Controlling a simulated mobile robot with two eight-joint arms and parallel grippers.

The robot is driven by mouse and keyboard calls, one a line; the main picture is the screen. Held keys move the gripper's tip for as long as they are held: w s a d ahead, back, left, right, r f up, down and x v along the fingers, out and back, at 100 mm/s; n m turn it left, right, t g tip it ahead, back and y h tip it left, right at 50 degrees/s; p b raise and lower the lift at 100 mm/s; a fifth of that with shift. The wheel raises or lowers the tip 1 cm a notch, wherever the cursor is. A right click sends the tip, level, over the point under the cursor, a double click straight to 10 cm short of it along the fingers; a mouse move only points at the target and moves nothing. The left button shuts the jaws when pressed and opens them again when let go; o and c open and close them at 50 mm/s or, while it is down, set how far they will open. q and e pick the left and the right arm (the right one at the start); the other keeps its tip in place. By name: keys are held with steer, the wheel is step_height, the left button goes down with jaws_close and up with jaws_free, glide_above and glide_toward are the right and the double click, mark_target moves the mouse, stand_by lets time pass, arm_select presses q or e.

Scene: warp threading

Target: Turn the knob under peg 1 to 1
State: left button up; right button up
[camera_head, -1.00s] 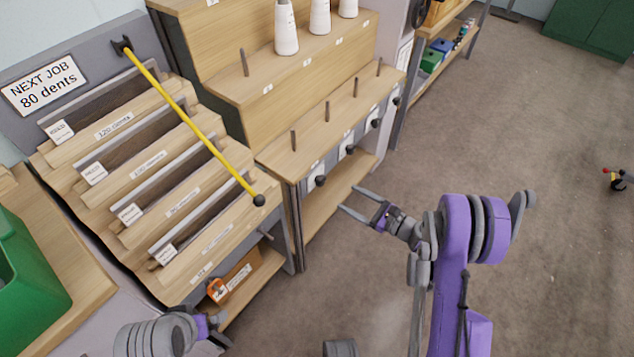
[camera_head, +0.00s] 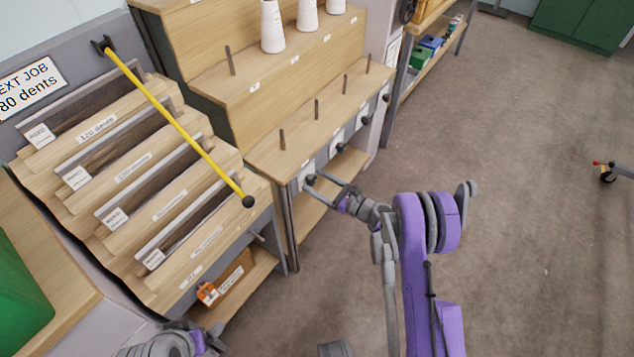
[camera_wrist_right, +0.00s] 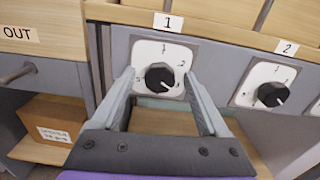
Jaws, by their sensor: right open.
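The black knob (camera_wrist_right: 160,77) under the label 1 (camera_wrist_right: 168,22) sits on a white dial plate in the right wrist view. A white mark on the knob points to the lower right, below the dial's 2. The knob also shows in the head view (camera_head: 310,180), below the nearest peg (camera_head: 281,139) of the front row. My right gripper (camera_wrist_right: 158,80) is open, with one finger on each side of the knob; I cannot tell whether they touch it. My left gripper (camera_head: 207,341) is at the bottom edge of the head view, its jaws unclear.
A second knob (camera_wrist_right: 271,94) under label 2 is close to the right. A sloped rack (camera_head: 130,180) with a yellow rod (camera_head: 175,124) across it stands left of the pegged shelf. A cardboard box (camera_wrist_right: 55,120) is on a low shelf. Open floor lies to the right.

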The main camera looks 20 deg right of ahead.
steer(key=shift+w, duration=0.1)
jaws_close()
stand_by(0.4)
